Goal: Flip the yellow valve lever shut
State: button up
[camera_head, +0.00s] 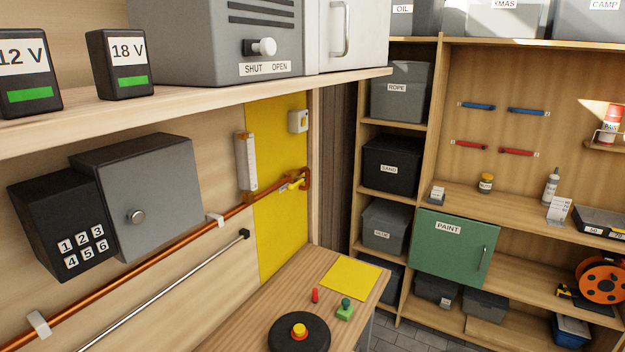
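The yellow valve lever (298,184) is small in the camera_head view. It sits at the right end of the copper pipe (150,254), close to the pipe's bend, in front of a yellow wall panel (277,225). The lever's exact angle against the pipe is too small to tell. My gripper is not in view, and nothing of my arm shows near the lever.
A shelf (200,105) overhangs the pipe. A grey box (150,185) with a black keypad (70,230) is on the wall at left. The wooden bench (250,304) below holds a black disc (299,338) with a yellow-red knob and small coloured pieces.

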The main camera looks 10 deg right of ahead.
aim_at(290, 186)
jog(key=i+l+z, duration=0.1)
jog(key=i, duration=0.25)
jog(key=i+l, duration=0.3)
jog(key=i+l+z, duration=0.15)
jog(key=i, duration=0.25)
